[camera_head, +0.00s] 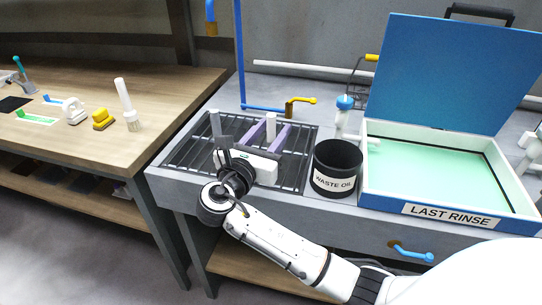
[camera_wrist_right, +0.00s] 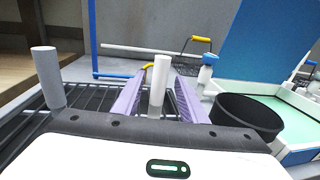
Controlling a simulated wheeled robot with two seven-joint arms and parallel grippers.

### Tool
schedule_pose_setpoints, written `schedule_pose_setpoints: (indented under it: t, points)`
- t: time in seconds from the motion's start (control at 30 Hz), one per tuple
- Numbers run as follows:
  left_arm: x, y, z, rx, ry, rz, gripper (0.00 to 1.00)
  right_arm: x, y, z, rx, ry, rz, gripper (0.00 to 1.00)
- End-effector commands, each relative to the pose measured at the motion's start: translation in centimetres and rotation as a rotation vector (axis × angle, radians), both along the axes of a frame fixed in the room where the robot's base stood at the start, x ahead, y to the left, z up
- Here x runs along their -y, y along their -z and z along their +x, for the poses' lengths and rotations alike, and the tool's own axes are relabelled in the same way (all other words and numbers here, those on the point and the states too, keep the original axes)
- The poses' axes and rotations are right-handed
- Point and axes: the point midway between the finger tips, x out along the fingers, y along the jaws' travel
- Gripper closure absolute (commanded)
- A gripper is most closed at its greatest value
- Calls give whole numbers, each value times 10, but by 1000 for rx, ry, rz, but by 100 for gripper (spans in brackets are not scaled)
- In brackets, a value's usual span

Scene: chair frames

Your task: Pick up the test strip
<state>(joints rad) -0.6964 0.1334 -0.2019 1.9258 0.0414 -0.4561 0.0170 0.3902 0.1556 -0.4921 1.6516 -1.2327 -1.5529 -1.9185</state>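No thing is plainly marked as a test strip. A pale strip with a green end (camera_head: 36,118) lies flat on the wooden bench at the left. Two purple bars (camera_head: 277,138) lie over the black rack and also show in the right wrist view (camera_wrist_right: 126,97). My right gripper (camera_head: 243,124) is over the rack, with its two post-like fingers wide apart. In the right wrist view its grey finger stands left of the bars, and its white finger appears between them. I see nothing held; contact with the bars is unclear. My left gripper is out of view.
The black waste oil bin (camera_head: 337,168) stands right of the rack (camera_head: 190,152). The white and blue last rinse tray (camera_head: 436,213) is farther right, its blue lid raised. A yellow-handled tap (camera_head: 290,106) is behind.

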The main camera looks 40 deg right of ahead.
Motion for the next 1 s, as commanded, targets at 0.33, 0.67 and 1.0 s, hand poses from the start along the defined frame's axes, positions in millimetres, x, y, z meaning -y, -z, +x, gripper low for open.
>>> schedule_pose_setpoints:
  t: [0.33, 0.67, 1.0]
  points:
    - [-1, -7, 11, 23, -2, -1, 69, 34, 3, 22, 0, 1, 0, 61]
    - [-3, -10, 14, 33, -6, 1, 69, 33, 3, 22, -1, 0, 1, 92]
    - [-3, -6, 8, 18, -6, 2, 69, 33, 2, 22, 0, 0, 0, 100]
